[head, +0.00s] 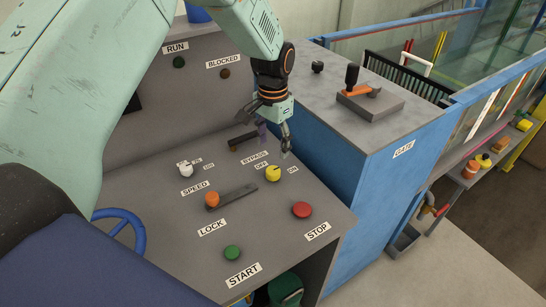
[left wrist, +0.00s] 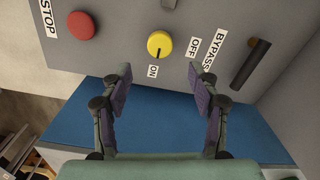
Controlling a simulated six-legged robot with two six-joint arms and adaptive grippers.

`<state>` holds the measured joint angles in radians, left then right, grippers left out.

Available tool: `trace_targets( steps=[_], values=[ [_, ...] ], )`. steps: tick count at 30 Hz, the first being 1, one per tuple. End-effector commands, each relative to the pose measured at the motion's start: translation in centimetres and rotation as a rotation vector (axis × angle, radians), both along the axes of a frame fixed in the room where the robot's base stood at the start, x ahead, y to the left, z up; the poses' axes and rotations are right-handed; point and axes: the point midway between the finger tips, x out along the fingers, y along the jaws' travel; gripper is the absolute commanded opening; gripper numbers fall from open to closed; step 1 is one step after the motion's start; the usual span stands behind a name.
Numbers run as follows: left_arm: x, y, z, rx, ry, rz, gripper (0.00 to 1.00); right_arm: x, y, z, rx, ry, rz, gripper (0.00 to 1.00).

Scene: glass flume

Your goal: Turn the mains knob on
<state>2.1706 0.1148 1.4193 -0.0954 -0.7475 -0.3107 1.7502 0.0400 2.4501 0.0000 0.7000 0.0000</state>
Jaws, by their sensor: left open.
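The yellow knob (head: 273,173) sits on the grey sloped desk panel, between an OFF label (head: 262,163) and an ON label (head: 293,170). No label reading "mains" is visible. My left gripper (head: 285,142) is just above and behind the knob in the head view. In the left wrist view my left gripper (left wrist: 166,76) is open and empty, its fingers apart below the knob. My right gripper is not in view.
Close by are the red STOP button (head: 301,209), the orange-knobbed LOCK lever (head: 212,199), the white SPEED knob (head: 186,170), the green START button (head: 232,252) and the dark BYPASS handle (left wrist: 251,64). A blue cabinet (head: 370,190) with a GATE lever (head: 352,76) stands to the right.

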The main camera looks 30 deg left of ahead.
Motion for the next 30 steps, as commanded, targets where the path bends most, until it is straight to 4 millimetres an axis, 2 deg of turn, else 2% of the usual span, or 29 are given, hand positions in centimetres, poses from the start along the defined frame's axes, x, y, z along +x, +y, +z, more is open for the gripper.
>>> trace_targets(
  steps=[3,9,30],
  values=[
    [0.0,0.0,1.7,-0.001,-0.002,0.0,0.61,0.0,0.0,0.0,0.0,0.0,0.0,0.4],
    [0.0,0.0,2.9,-0.001,0.001,0.0,0.61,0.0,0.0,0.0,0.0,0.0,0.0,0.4],
    [-0.1,-0.1,2.9,0.0,0.001,0.0,0.61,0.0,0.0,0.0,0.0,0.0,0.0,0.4]
  ],
)
